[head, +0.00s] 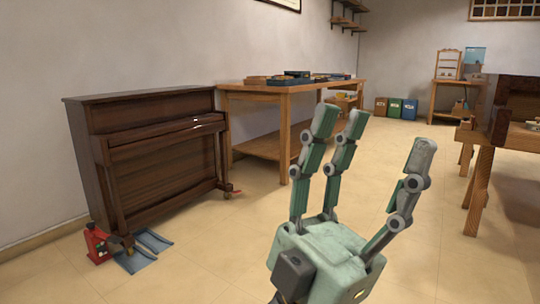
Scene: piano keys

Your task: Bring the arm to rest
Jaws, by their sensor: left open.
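My left gripper (378,138) is raised in the lower middle of the head view, fingers pointing up and spread apart. It is open, with nothing between its fingers, and touches nothing that I can see. The brown upright piano (150,150) stands against the left wall, to the left of the gripper and farther away. The piano's key lid appears closed, and no keys show. My right gripper is not in view.
A wooden workbench (262,142) with trays stands beside the piano. A red jack (96,243) and blue cloth (146,250) lie at the piano's near corner. Another wooden table (480,190) is at right. Open tiled floor (240,225) lies between.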

